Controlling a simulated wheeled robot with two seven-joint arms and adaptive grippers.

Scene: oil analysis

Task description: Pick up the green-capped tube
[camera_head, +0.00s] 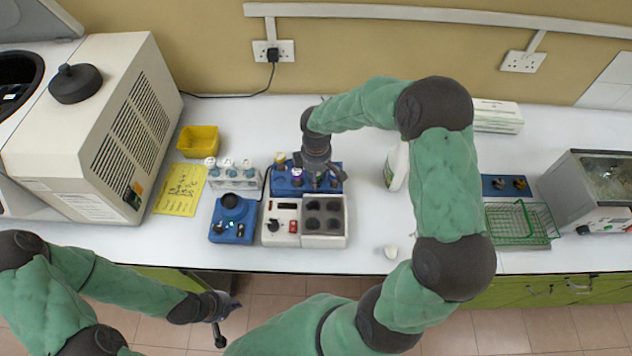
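A blue rack (285,188) stands on the white bench and holds capped tubes. A yellow-capped tube (280,159) and a purple-capped tube (297,175) show at its left. I cannot make out a green cap; the right part of the rack is largely hidden by my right gripper. My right gripper (320,178) points down over that right part, with its fingertips close to the tube tops. Whether it is open or shut on something is too small to tell. My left gripper (222,318) hangs in front of the bench's front edge, away from the rack; its fingers are unclear.
A white rack with several tubes (233,183) stands left of the blue rack. A blue mixer (232,220) and a white heating block (284,222) stand in front. A white bottle (395,167) is to the right. A large centrifuge (85,130) is at left, a green wire basket (520,222) at right.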

